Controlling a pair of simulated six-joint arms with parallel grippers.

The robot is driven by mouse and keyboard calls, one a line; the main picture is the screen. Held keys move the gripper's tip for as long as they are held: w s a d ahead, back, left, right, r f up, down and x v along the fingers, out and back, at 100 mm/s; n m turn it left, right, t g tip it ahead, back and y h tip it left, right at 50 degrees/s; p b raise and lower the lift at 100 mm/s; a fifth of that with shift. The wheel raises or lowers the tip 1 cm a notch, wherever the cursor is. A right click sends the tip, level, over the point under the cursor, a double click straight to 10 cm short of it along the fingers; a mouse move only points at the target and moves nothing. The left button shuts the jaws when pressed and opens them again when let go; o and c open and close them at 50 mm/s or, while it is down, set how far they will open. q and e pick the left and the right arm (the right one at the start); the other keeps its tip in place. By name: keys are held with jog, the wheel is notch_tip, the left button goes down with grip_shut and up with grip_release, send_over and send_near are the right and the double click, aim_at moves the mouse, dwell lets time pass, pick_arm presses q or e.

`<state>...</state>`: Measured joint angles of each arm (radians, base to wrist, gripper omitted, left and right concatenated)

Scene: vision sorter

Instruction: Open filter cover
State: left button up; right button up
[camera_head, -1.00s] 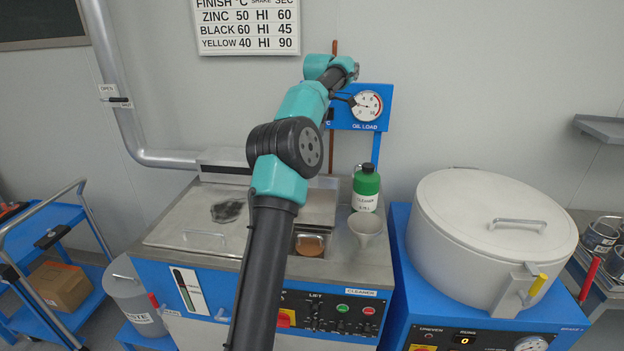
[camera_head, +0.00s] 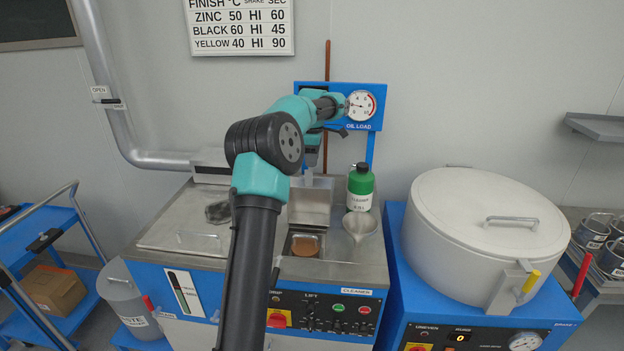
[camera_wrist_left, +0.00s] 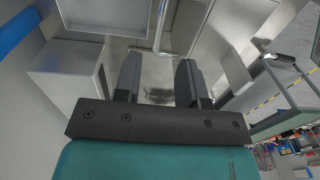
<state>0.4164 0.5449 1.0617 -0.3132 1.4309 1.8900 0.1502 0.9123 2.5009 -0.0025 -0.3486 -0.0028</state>
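A steel panel (camera_head: 312,203), possibly the filter cover, is at the back of the blue washing machine's steel top (camera_head: 345,248). In front of it is a square opening (camera_head: 291,243) with a brown surface (camera_head: 305,246) inside. My left gripper (camera_head: 311,168) points down just above and behind the panel's upper edge, partly hidden by my arm. My right gripper is not in view.
A gauge board (camera_head: 335,90) rises behind. A flat lid (camera_head: 190,236) with a handle lies left. A large white drum (camera_head: 480,240) stands right.

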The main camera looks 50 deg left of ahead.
aim_at(310, 191)
pick_arm(q)
notch_tip(310, 191, down, 8)
jog(key=shift+s+d+r, duration=0.1)
jog(key=shift+r, duration=0.05)
dwell(0.3)
grip_shut()
dwell(0.4)
